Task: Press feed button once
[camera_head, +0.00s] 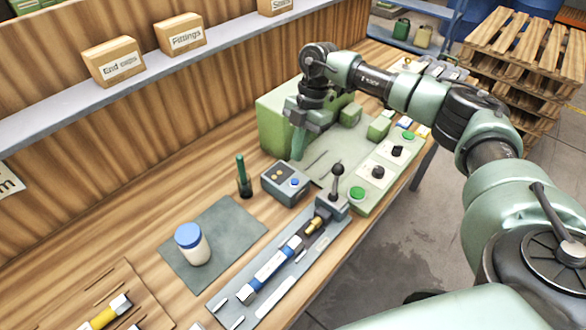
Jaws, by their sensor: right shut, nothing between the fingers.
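No label naming the feed button can be read. A long pale green panel (366,185) at the bench front carries a round green button (357,193) at its near end, black knobs (378,172) and another green button (408,135) at its far end. My right gripper (298,156) is shut and empty, pointing down by the green machine (274,120), behind the grey box and apart from the panel's buttons. Whether its tips touch anything is unclear. My left gripper is out of view.
A lever with a black knob (337,170) stands between the grey box and the panel. A tray (226,312) holds a blue-and-silver tool (270,270). A blue-lidded jar (192,244) sits on a grey mat (228,225). A dark green upright marker-like object (242,175) stands nearby.

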